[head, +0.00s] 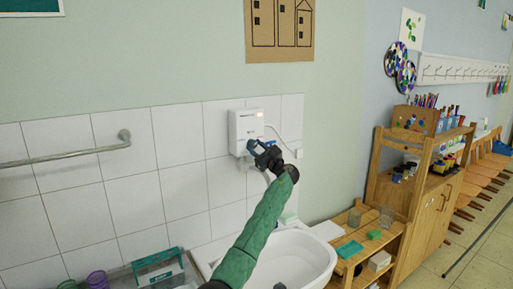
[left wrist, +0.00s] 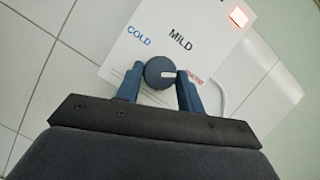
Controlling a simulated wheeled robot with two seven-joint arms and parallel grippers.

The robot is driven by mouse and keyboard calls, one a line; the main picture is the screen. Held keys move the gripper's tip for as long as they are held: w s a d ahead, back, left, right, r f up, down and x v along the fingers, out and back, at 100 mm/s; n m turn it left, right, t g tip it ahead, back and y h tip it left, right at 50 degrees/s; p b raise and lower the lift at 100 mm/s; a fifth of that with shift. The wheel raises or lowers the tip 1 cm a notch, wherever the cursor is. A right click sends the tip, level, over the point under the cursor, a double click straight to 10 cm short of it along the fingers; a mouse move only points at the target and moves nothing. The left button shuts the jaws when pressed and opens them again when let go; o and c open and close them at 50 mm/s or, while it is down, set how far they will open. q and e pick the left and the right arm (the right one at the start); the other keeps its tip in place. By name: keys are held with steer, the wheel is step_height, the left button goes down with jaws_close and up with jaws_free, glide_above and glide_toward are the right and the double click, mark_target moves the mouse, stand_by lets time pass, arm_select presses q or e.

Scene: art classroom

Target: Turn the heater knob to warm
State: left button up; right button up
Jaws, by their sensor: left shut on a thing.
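The white heater (head: 246,125) hangs on the tiled wall above the sink. In the left wrist view the heater's face (left wrist: 172,22) shows the words COLD and MILD and a partly hidden red label at the right. My left gripper (left wrist: 161,78) is shut on the knob, one blue finger on each side. In the head view my left gripper (head: 259,151) covers the knob at the heater's lower part. My right gripper is not in view.
A white sink (head: 318,262) stands below the heater. A metal rail (head: 70,153) is on the wall at the left. A wooden shelf unit (head: 398,215) with art supplies stands at the right. A small orange-red light (left wrist: 238,16) glows on the heater.

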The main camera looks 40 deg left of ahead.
arm_select(q)
steer(key=shift+f+m, duration=0.15)
steer(key=shift+m, duration=0.45)
steer(key=o, duration=1)
steer(key=shift+d, duration=0.15)
steer(key=shift+s+d+f, duration=0.1)
steer(key=shift+d+f, duration=0.1)
steer(key=shift+d, duration=0.05)
steer(key=shift+b+v, duration=1.8)
steer(key=shift+v, duration=1.65)
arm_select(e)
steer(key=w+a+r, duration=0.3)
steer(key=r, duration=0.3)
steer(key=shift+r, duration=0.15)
